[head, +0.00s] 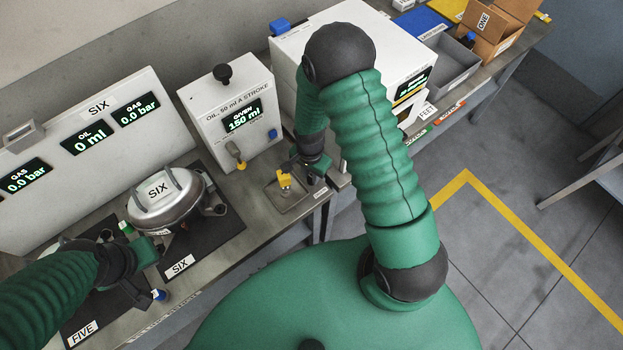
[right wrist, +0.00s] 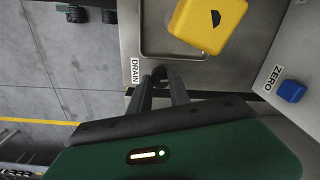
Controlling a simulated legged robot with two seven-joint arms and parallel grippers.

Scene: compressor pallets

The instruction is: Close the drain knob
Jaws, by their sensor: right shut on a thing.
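My right gripper (right wrist: 163,78) is shut on a small dark piece right by the DRAIN label (right wrist: 135,70), which I take for the drain knob; the fingers hide most of it. In the head view the right gripper (head: 308,165) is low over the bench, beside a shallow metal tray (head: 297,204). A yellow block with a black mark (right wrist: 208,22) sits over the tray, just beyond the fingertips; it also shows in the head view (head: 284,180). My left gripper (head: 150,246) is beside the silver compressor (head: 168,208) marked SIX; its fingers are unclear.
A white oil box (head: 232,118) reading 150 ml stands behind the tray. A larger white box (head: 345,48) is to the right. A blue knob (right wrist: 291,91) labelled ZERO is close by. A grey bin (head: 449,65) and cardboard box (head: 497,25) are farther right.

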